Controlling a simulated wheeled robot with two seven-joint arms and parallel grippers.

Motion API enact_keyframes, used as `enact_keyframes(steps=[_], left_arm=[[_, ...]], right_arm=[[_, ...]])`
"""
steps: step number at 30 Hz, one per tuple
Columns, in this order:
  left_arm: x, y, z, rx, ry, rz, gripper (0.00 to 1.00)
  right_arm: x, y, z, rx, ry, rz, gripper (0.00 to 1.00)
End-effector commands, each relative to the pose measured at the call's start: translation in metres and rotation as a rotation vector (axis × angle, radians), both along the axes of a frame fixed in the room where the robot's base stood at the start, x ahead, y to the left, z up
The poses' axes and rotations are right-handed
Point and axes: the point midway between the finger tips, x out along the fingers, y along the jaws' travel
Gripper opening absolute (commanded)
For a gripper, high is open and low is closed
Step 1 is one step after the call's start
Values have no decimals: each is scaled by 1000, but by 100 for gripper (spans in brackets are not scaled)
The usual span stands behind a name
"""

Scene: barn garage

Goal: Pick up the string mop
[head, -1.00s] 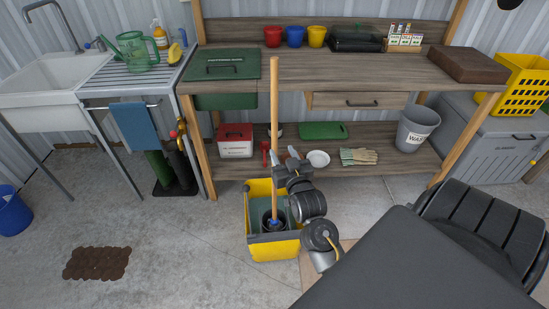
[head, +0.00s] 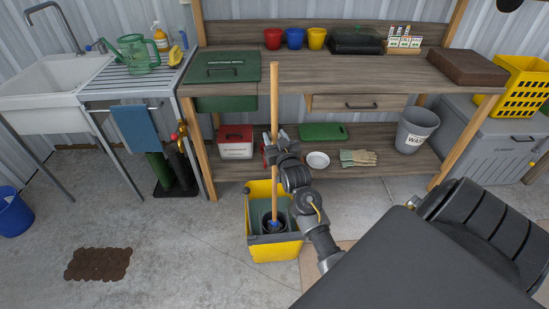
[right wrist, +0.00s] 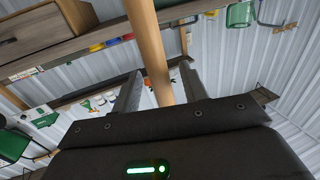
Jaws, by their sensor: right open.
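The string mop stands upright in a yellow bucket (head: 283,247); its long wooden handle (head: 274,105) rises in front of the bench, and its head is down inside the bucket. My right gripper (head: 272,145) is at the handle, a little above the bucket's rim. In the right wrist view the handle (right wrist: 150,50) passes between the two spread fingers of my right gripper (right wrist: 158,90). The fingers look apart from the handle on both sides. My left gripper is not in view.
Behind is a wooden workbench (head: 370,76) whose lower shelf holds a red-lidded box (head: 235,149), a white bowl (head: 317,160), gloves (head: 357,158) and a grey bin (head: 416,130). A sink (head: 48,82) stands left.

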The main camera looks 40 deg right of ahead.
Motion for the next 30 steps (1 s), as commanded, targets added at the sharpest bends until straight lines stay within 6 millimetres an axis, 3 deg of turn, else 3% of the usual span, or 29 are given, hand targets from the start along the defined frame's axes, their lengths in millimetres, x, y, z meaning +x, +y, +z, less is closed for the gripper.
enact_keyframes(steps=[9,20,30], left_arm=[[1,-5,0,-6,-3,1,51],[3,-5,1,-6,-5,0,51],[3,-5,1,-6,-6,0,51]], right_arm=[[6,-3,0,0,0,0,44],[6,-2,-1,0,0,0,0],[7,-3,3,-2,-6,0,0]])
